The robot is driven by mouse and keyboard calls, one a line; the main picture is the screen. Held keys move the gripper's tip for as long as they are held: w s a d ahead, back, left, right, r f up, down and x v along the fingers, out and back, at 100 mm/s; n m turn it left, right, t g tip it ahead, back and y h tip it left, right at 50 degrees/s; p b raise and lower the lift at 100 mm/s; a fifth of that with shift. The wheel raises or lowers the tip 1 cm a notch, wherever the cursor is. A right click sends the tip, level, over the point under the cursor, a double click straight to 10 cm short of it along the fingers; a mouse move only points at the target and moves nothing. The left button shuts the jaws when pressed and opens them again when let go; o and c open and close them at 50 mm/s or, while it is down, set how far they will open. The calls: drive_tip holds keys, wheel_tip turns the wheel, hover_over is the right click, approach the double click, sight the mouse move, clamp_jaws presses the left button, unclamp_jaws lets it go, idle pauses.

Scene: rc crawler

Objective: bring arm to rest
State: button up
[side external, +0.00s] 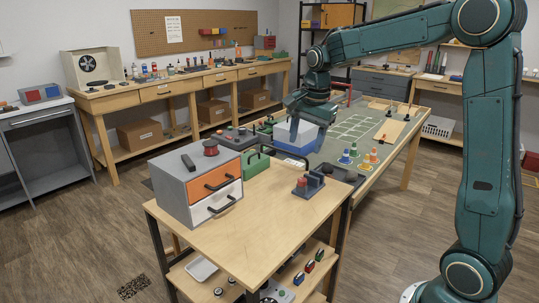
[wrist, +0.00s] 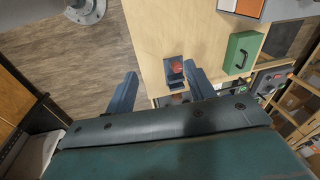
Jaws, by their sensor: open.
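My gripper (side external: 311,128) is at the end of the teal arm, in the air above the far side of the wooden cart and the long worktable. In the wrist view its two blue-grey fingers (wrist: 160,88) are spread well apart with nothing between them. The arm rises from its base at the right, bends at the top and reaches left, with the gripper pointing down. The fingertips partly cover a white and blue bin (side external: 283,134) in the side view, and I cannot tell how far apart they are.
The cart top (side external: 285,222) carries a grey drawer unit (side external: 177,190) with a red spool, a green case (side external: 254,163) and a small dark holder (side external: 308,186). The worktable behind holds small coloured cones (side external: 354,150). The cart's front right surface is bare.

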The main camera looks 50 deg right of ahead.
drive_tip(key=s+a+n+t, duration=0.1)
drive_tip(key=s+a+n, duration=0.3)
drive_tip(key=s, duration=0.3)
drive_tip(key=s+a+r+n+t, duration=0.1)
drive_tip(key=s+a+n, duration=0.3)
drive_tip(key=s+n, duration=0.3)
drive_tip(key=s+a+n+t, duration=0.1)
drive_tip(key=s+a+n, duration=0.3)
drive_tip(key=s, duration=0.5)
drive_tip(key=shift+a+r+n+t+y, duration=0.2)
drive_tip(key=shift+a+n+t+y, duration=0.1)
drive_tip(key=shift+n, duration=0.7)
